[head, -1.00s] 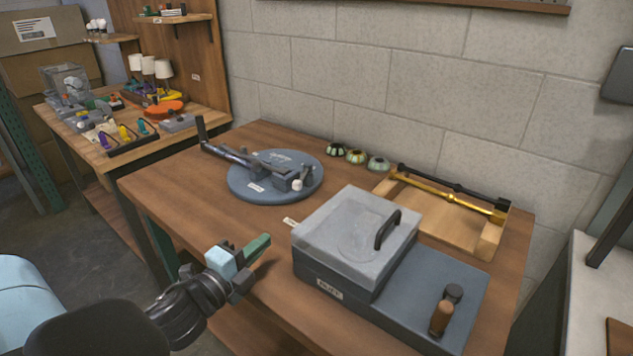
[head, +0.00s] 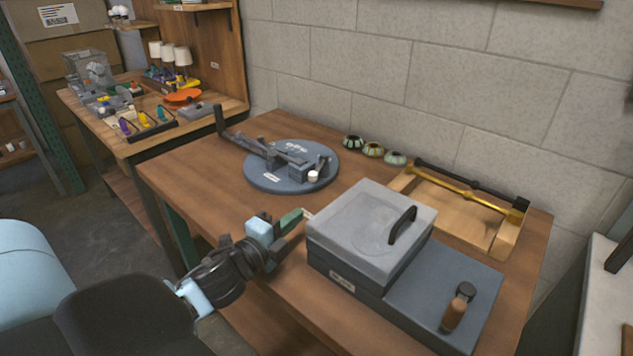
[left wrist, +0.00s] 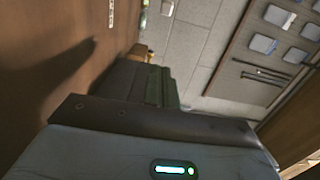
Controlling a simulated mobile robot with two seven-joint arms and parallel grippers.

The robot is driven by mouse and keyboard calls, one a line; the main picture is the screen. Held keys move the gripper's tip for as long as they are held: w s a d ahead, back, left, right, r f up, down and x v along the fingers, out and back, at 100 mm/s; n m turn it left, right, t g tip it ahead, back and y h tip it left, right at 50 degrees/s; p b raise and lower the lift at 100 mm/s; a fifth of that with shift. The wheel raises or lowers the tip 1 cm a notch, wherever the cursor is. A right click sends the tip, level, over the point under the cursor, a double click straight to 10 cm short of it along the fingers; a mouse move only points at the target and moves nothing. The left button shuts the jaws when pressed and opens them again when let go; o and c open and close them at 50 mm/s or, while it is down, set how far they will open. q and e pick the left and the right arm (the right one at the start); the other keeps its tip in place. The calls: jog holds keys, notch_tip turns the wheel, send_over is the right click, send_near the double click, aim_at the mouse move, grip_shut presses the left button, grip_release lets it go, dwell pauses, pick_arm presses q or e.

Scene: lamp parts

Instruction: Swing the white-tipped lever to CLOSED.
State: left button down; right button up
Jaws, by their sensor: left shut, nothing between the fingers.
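A dark grey lever arm mechanism lies on a round blue-grey disc (head: 262,182) on the wooden bench. Its white tip (head: 313,176) sticks up at the front right of the disc. A long dark bar (head: 245,145) runs from there to an upright post at the back left. Labels on the disc are too small to read. My left gripper (head: 294,217) is shut and empty, in front of the disc and beside the left side of the grey lidded box, apart from the lever. Its dark fingers show in the left wrist view (left wrist: 140,85). My right gripper is not in view.
The grey lidded box (head: 365,230) with a black handle fills the bench's front right. Several small round cups (head: 373,150) stand along the wall. A wooden tray (head: 450,215) with a brass bar lies at the back right. Bench left of the disc is clear.

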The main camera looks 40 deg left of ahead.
aim_at(319, 168)
pick_arm(q)
jog(key=w, duration=1.5)
jog(key=a, duration=0.1)
jog(key=s+a+p, duration=0.1)
jog(key=shift+a, duration=0.4)
jog(key=shift+s+a, duration=0.1)
jog(key=shift+a, duration=0.45)
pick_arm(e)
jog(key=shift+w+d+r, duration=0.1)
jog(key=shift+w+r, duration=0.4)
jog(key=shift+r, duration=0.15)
pick_arm(q)
jog(key=shift+s, duration=0.1)
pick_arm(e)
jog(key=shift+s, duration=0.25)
